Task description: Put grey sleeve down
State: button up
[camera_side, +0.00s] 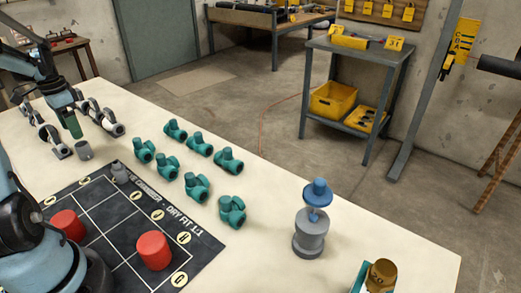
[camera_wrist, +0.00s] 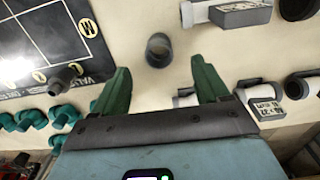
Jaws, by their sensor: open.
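The grey sleeve (camera_side: 83,150), a short hollow cylinder, stands upright on the cream tabletop beyond the far edge of the black mat. In the wrist view the sleeve (camera_wrist: 158,50) shows its dark open end, ahead of and between my fingers. My gripper (camera_side: 73,126) is just above and beside it in the side view. In the wrist view my gripper (camera_wrist: 161,82) has its two green fingers wide apart, with nothing between the tips. The sleeve appears clear of both fingers.
Grey pipe fittings (camera_side: 101,117) lie close by on the table. Several teal fittings (camera_side: 197,188) stand in rows near the middle. The black mat (camera_side: 118,226) carries red cylinders (camera_side: 154,250) and a small dark grey fitting (camera_side: 120,172). A grey-and-blue stack (camera_side: 309,235) stands further right.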

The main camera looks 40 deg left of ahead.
aim_at(84, 151)
notch_tip(84, 151, down, 3)
jog(key=shift+r, duration=0.15)
jog(key=shift+w+d+f, duration=0.1)
jog(key=shift+w+f, duration=0.15)
jog(key=shift+f, duration=1.05)
jog(key=shift+w+d+f, duration=0.1)
jog(key=shift+w+f, duration=0.1)
jog(key=shift+f, duration=1.1)
jog(key=c, duration=1.1)
jog(key=shift+c, duration=0.2)
